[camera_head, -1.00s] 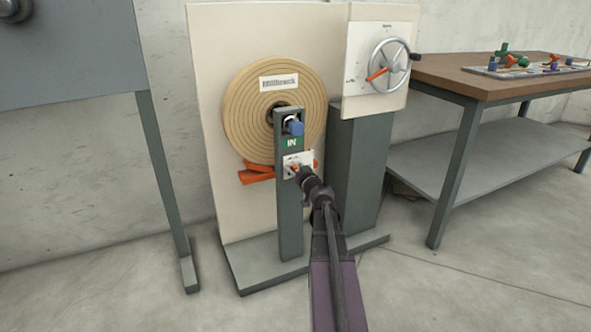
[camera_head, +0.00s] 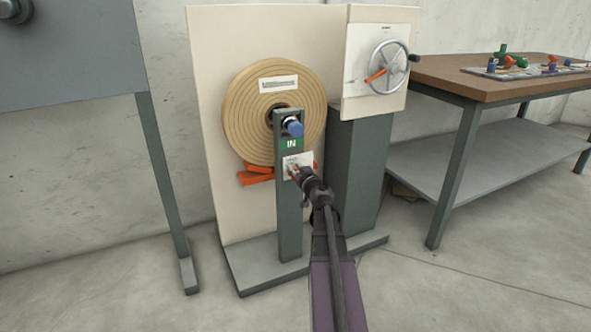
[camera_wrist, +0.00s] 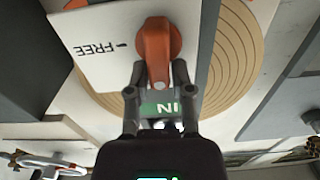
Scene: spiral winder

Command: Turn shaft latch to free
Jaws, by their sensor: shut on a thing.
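The shaft latch (camera_wrist: 158,50) is an orange lever on a white plate (camera_wrist: 95,25), filling the top middle of the wrist view. Its narrow end points down in that view, towards the green IN sign (camera_wrist: 160,109). The word FREE with a short mark stands on the plate to the left of the lever. My gripper (camera_wrist: 156,75) is shut on the narrow end of the latch, one finger on each side. In the head view my gripper (camera_head: 298,174) covers most of the latch on the green post (camera_head: 290,220).
A blue-tipped shaft end (camera_head: 294,129) sits above the IN sign, before the coiled tan roll (camera_head: 245,110). A handwheel (camera_head: 388,67) with an orange lever is at upper right. A workbench (camera_head: 500,75) with coloured parts stands right. Open floor lies in front.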

